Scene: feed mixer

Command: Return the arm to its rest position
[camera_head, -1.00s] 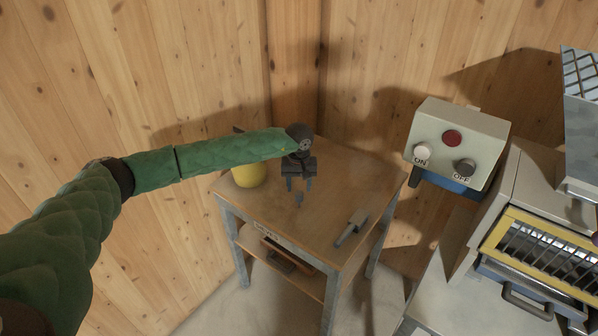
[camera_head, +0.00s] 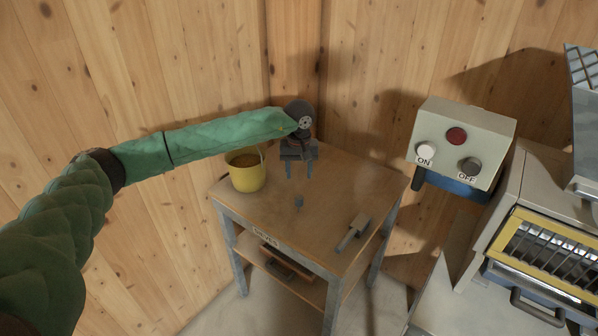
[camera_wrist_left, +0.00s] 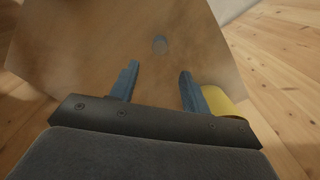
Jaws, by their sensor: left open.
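My left arm, in a green quilted sleeve, reaches in from the left in the head view. Its left gripper (camera_head: 299,171) hangs over the back part of a small wooden table (camera_head: 270,222), fingers pointing down. In the left wrist view the gripper (camera_wrist_left: 158,88) has its two blue-grey fingers spread, with nothing between them. A small grey piece (camera_head: 298,203) is on the tabletop below the fingers; it also shows in the left wrist view (camera_wrist_left: 160,45). My right gripper is not in view.
A yellow bucket (camera_head: 248,178) stands on the table, left of the gripper. A grey tool (camera_head: 353,232) lies near the right edge. A control box (camera_head: 462,145) with ON and OFF knobs and a machine with a yellow frame (camera_head: 545,245) stand at the right. Wood walls close the corner.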

